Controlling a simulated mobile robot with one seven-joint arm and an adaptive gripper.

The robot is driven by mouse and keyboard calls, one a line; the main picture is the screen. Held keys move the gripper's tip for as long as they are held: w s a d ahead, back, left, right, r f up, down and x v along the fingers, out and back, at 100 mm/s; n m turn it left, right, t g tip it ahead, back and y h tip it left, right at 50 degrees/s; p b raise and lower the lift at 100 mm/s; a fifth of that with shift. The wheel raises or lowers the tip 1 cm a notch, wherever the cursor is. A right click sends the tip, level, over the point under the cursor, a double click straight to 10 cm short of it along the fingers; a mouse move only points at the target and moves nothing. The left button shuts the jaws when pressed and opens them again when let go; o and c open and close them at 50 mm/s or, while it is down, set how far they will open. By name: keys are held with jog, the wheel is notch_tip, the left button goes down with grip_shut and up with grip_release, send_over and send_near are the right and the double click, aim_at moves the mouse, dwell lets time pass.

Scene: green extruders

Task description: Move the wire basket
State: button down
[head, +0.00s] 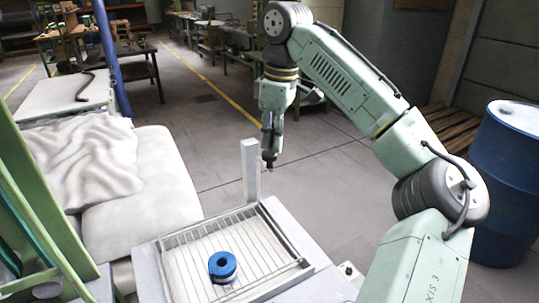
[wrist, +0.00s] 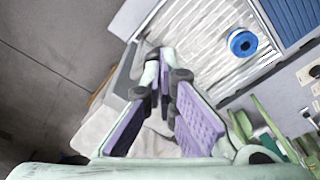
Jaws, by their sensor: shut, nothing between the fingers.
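The wire basket (head: 190,262) is a shallow tray of thin metal bars on a light grey stand at the bottom centre of the head view. A blue roll (head: 222,266) sits in it. The basket also shows at the upper middle of the wrist view (wrist: 188,48), with the roll (wrist: 242,43) in its right part. My gripper (head: 269,160) points down above and beyond the basket's far side in the head view, apart from it. In the wrist view its purple-padded fingers (wrist: 160,58) come together at the tips, shut and empty.
A grey upright post (head: 250,172) rises at the stand's far edge, close to my gripper. A cloth-covered surface (head: 80,160) lies left, and a green frame (head: 35,200) stands at the far left. A blue barrel (head: 510,190) stands right. Open floor lies beyond the stand.

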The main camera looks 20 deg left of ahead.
aim_at(273, 171)
jog(key=shift+f, duration=0.45)
notch_tip(273, 171, down, 10)
jog(key=b, duration=0.3)
jog(key=shift+f, duration=0.2)
jog(key=d+p, duration=0.1)
jog(key=d+r+p, duration=0.1)
jog(key=d+p, duration=0.1)
jog(key=shift+s+r, duration=0.1)
jog(key=shift+r, duration=0.1)
notch_tip(273, 171, up, 12)
jog(key=d, duration=0.1)
dwell(0.6)
